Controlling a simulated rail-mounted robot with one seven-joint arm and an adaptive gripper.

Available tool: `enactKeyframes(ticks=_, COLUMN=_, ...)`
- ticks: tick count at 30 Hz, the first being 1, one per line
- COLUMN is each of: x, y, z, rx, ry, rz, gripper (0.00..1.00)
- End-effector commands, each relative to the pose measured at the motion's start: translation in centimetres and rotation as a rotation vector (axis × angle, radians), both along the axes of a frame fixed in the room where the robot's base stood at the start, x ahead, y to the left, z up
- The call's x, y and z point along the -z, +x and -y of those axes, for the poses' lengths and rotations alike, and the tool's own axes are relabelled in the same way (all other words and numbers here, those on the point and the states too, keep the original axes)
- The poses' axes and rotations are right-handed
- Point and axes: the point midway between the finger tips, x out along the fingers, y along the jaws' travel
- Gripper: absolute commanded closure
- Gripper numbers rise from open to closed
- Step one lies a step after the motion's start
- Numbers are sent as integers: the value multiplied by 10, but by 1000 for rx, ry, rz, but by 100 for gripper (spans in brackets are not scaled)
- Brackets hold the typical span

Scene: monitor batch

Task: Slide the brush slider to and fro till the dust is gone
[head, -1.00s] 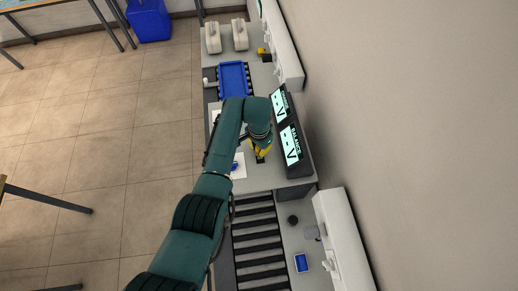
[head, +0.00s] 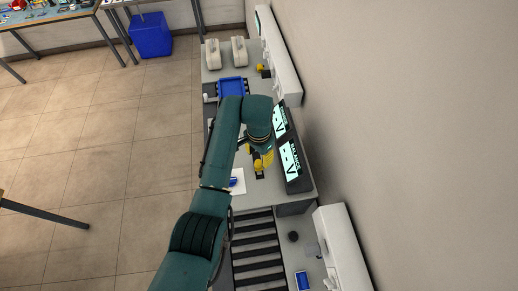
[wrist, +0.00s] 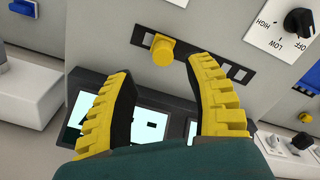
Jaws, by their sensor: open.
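A yellow knob (wrist: 163,48) sticks out of a long black slot (wrist: 200,56) in a grey panel in the wrist view; it looks like the brush slider. The knob stands near the left part of the slot. My gripper (wrist: 160,68) has its two yellow fingers spread, one on each side of the knob and slightly below it in the picture. A gap shows between knob and fingers. In the head view my gripper (head: 262,161) is beside the two lit screens, and my arm hides part of the bench. I cannot make out any dust.
A black rotary knob (wrist: 299,22) marked OFF, LOW and HIGH sits right of the slot. Lit screens (head: 289,158) stand close to the right of my gripper. A blue tray (head: 232,80) lies farther back, and a roller conveyor (head: 255,240) lies nearer.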

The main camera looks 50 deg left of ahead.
Motion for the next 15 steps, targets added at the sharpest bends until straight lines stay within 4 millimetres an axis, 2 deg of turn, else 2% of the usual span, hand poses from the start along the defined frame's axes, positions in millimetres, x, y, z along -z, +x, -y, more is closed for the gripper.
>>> enactKeyframes(ticks=3, x=-27, y=0, z=0, rx=0, ry=1, rz=1, gripper=47)
enactKeyframes(ticks=6, x=-42, y=0, z=0, rx=0, ry=-1, rz=-1, gripper=47)
enactKeyframes(ticks=9, x=-50, y=0, z=0, rx=0, ry=-1, rz=-2, gripper=47)
enactKeyframes(ticks=15, x=-52, y=0, z=1, rx=0, ry=-2, rz=-2, gripper=47)
